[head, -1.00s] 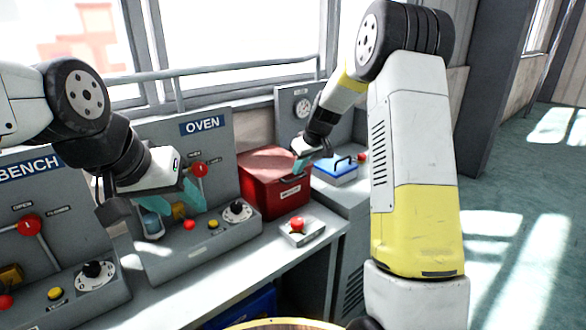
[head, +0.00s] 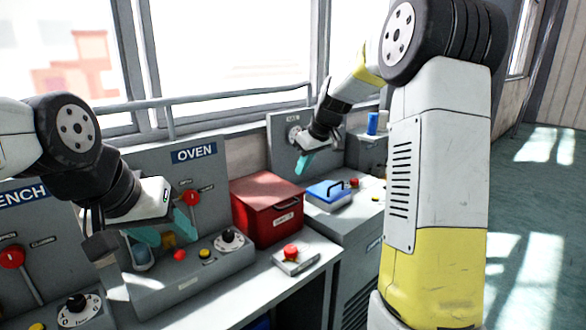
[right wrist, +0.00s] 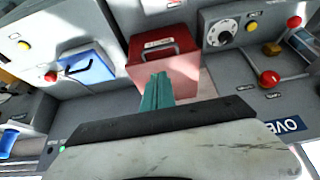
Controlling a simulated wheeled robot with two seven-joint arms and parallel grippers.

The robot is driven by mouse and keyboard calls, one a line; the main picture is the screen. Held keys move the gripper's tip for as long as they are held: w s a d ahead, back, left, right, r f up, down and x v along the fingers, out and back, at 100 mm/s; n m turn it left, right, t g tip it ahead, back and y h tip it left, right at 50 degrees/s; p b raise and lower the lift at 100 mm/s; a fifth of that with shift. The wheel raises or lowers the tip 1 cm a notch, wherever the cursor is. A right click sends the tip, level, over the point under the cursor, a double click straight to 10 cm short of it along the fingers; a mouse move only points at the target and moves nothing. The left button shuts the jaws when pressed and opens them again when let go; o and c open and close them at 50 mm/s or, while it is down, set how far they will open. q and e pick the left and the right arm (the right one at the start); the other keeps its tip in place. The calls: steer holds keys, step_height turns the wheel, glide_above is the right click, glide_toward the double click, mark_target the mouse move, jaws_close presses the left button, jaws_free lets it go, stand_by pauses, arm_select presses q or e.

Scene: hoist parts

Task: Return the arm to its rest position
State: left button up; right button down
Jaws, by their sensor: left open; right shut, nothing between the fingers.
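My right gripper (head: 304,163) is shut and empty, raised above the counter behind the blue box, in front of a grey panel. Its teal fingers also show together in the right wrist view (right wrist: 157,92), with the red box beyond them. My right arm stands tall at the right of the head view. My left gripper (head: 165,228) is open and empty in front of the OVEN panel (head: 165,180). Its teal fingers partly cover that panel's lower left controls.
A red box (head: 268,208) stands on the counter beside the OVEN panel. A blue box with a dark handle (head: 328,194) lies to its right. A red button on a grey base (head: 292,254) sits in front. A blue cylinder (head: 373,123) stands farther back. Floor at right is clear.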

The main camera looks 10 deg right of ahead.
steer(key=s+r+m, duration=0.2)
steer(key=s+m, duration=0.1)
steer(key=s, duration=1.3)
steer(key=s+r+m+t, duration=0.1)
steer(key=s+r+m, duration=0.1)
steer(key=s, duration=1.4)
steer(key=shift+s+m+t+h, duration=0.3)
steer(key=shift+s+m, duration=0.05)
steer(key=shift+m, duration=0.15)
steer(key=shift+d, duration=0.1)
